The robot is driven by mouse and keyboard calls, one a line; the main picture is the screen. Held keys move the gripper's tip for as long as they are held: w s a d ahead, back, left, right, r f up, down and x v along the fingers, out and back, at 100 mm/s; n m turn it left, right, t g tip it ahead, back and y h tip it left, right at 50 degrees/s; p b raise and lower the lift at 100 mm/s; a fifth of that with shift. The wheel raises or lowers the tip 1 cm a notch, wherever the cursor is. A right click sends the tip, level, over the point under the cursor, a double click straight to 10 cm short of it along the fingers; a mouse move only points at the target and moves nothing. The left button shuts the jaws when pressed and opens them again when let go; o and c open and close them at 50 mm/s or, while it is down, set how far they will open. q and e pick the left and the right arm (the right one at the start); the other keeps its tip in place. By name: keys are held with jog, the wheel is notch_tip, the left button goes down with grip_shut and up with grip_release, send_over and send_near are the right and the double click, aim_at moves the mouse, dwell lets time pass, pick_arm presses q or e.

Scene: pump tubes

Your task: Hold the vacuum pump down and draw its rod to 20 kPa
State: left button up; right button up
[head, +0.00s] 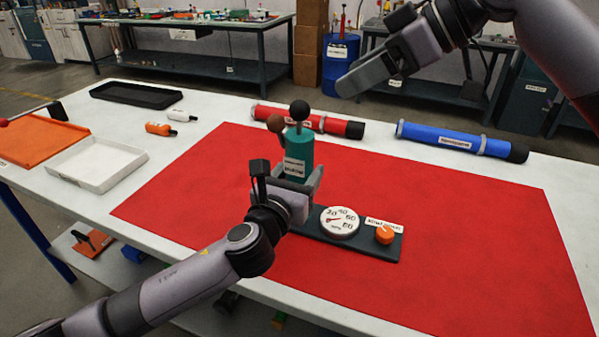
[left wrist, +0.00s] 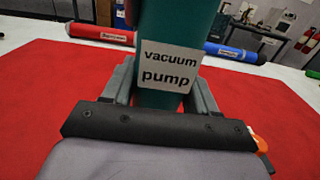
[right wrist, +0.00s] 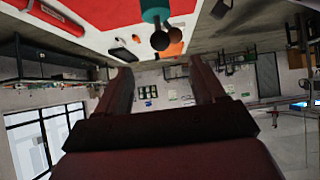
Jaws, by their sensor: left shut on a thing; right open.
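The green vacuum pump (head: 299,148) stands upright on a dark base (head: 362,245). Its label shows in the left wrist view (left wrist: 168,67). A black ball knob (head: 299,110) tops its rod, and a brown ball (head: 275,123) stands beside it. My left gripper (head: 296,178) is shut on the pump body, one finger on each side. My right gripper (head: 349,86) is open and empty, high to the right of the knob; the knob also shows in the right wrist view (right wrist: 160,41). A white dial gauge (head: 340,222) has a red needle pointing left; its reading is too small to tell.
An orange knob (head: 384,235) sits on the base right of the gauge. A red tube (head: 340,126) and a blue tube (head: 455,140) lie behind the red mat (head: 480,240). A white tray (head: 97,180), an orange tray (head: 40,140) and small bottles are at left.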

jog(key=y, duration=0.1)
jog(key=n+g+y, duration=0.3)
jog(key=n, duration=0.1)
send_near(299, 121)
jog(key=shift+w, duration=0.7)
jog(key=x, duration=0.9)
jog(key=shift+a+r, duration=0.1)
jog(key=shift+a, duration=0.35)
